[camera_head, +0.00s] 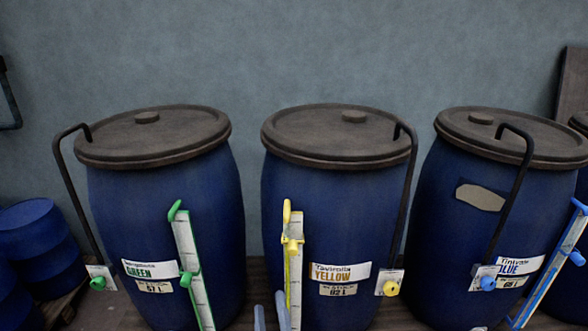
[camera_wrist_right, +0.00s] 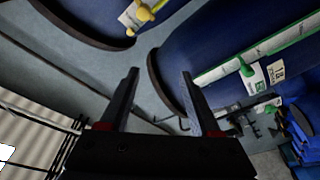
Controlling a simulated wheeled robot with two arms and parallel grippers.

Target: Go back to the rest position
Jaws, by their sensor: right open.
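My right gripper (camera_head: 270,315) shows only its two pale fingertips at the bottom edge of the head view, in front of the gap between the green and yellow vats. In the right wrist view the right gripper (camera_wrist_right: 160,75) has its two dark fingers well apart, with nothing between them. The blue vat labelled GREEN (camera_head: 165,220) stands upright at the left, lid on. The vat labelled YELLOW (camera_head: 335,220) stands in the middle. The vat labelled BLUE (camera_head: 430,220) stands at the right. My left gripper is not in view.
Each vat carries a bent black handle and a coloured gauge: green (camera_head: 188,250), yellow (camera_head: 293,260), blue (camera_head: 552,260). Smaller blue drums (camera_head: 38,235) stand at the far left. A grey wall (camera_head: 300,50) is behind. A wire rack (camera_wrist_right: 45,130) shows at the wrist view's left.

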